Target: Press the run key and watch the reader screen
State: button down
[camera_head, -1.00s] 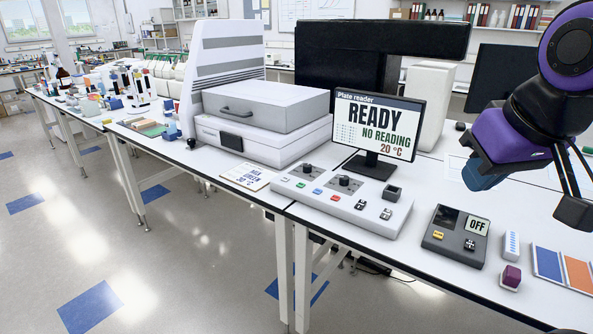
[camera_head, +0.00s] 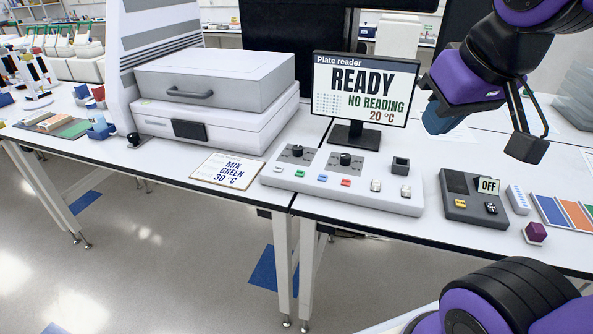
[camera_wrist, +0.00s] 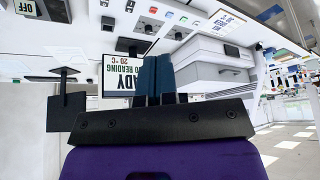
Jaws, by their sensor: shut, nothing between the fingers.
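The plate reader screen (camera_head: 365,90) stands on the bench and reads READY, NO READING, 20 °C. It also shows upside down in the wrist view (camera_wrist: 120,75). In front of it lies a grey control panel (camera_head: 335,192) with two black knobs, a row of small white, green, blue and red keys, and two switches at its right. The key labels are too small to read, so I cannot tell which is the run key. My gripper (camera_head: 437,118) is shut and empty, in the air right of the screen. Its blue fingers (camera_wrist: 156,72) fill the middle of the wrist view.
A card (camera_head: 228,171) reading MIX GREEN 30 °C lies left of the panel. A white machine with a handled drawer (camera_head: 215,85) stands behind it.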

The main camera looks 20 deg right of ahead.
jog(key=m+t+y, duration=0.3)
jog(key=y, duration=0.2)
send_over(302, 172)
notch_tip(302, 172, down, 21)
jog(key=shift+f, duration=0.2)
jog(key=shift+w, duration=0.1)
jog(key=shift+f, duration=4.4)
jog(key=shift+f, duration=0.1)
